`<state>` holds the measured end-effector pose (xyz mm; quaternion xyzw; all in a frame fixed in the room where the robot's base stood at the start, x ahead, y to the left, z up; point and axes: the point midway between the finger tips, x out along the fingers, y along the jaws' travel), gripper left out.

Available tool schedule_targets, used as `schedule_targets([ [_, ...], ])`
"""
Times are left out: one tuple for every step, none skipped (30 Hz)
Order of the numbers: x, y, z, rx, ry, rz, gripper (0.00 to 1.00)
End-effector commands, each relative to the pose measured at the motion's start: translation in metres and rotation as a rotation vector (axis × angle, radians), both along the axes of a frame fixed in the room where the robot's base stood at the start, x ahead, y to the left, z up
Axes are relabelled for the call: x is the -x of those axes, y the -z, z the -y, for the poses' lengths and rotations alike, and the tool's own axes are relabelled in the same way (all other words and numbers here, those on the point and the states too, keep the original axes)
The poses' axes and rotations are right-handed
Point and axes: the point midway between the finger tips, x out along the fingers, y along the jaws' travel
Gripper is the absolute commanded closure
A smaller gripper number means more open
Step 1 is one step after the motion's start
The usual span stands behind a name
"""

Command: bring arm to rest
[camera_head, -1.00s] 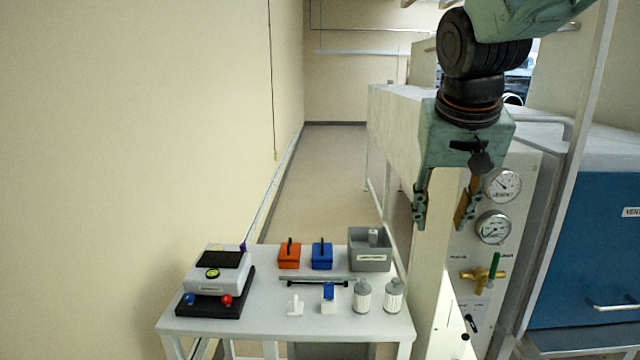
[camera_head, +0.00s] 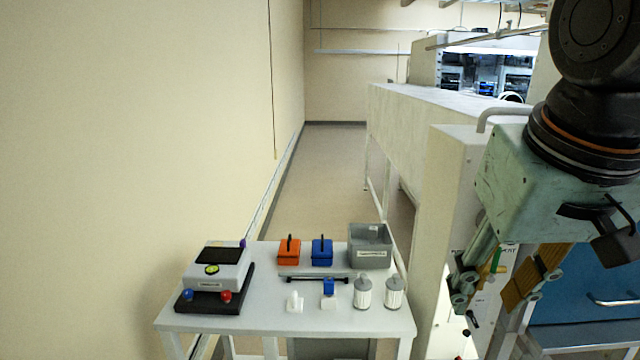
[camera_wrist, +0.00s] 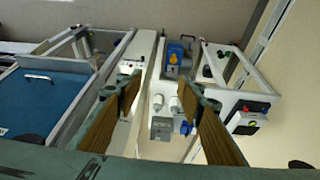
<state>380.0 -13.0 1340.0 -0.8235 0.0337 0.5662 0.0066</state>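My gripper (camera_head: 488,298) hangs at the right of the head view, fingers pointing down, in front of the gauge panel of the glovebox row. Its two fingers are apart with nothing seen between them. In the wrist view my gripper (camera_wrist: 164,95) also shows two separated fingers with tan pads. The upper part of my arm is cut off by the picture's edge.
A white table (camera_head: 255,333) stands at front left, apart from my gripper. It carries a scale (camera_head: 218,270), an orange box (camera_head: 289,254), a blue box (camera_head: 322,254), a grey bin (camera_head: 370,255) and two white bottles (camera_head: 363,293). The aisle floor (camera_head: 325,165) behind is clear.

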Motion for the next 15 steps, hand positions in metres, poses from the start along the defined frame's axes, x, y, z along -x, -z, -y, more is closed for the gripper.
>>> schedule_targets([
  [0.011,0.003,-0.001,-0.002,-0.004,0.000,0.65],
  [0.017,0.006,-0.001,-0.004,-0.008,-0.002,0.65],
  [0.025,0.008,-0.002,-0.005,-0.013,-0.002,0.65],
  [0.031,0.010,-0.003,-0.007,-0.016,-0.004,0.65],
  [0.038,0.012,-0.004,-0.008,-0.019,-0.007,0.65],
  [0.046,0.015,-0.005,-0.011,-0.023,-0.008,0.65],
  [0.051,0.017,-0.005,-0.012,-0.027,-0.009,0.65],
  [0.057,0.019,-0.006,-0.013,-0.030,-0.011,0.65],
  [0.065,0.022,-0.007,-0.014,-0.035,-0.012,0.65],
  [0.070,0.024,-0.007,-0.016,-0.038,-0.013,0.65],
  [0.075,0.026,-0.008,-0.017,-0.040,-0.014,0.65],
  [0.081,0.029,-0.009,-0.020,-0.044,-0.015,0.65],
  [0.086,0.031,-0.010,-0.021,-0.048,-0.017,0.65],
  [0.090,0.033,-0.010,-0.022,-0.050,-0.019,0.65],
  [0.095,0.035,-0.011,-0.023,-0.054,-0.020,0.65],
])
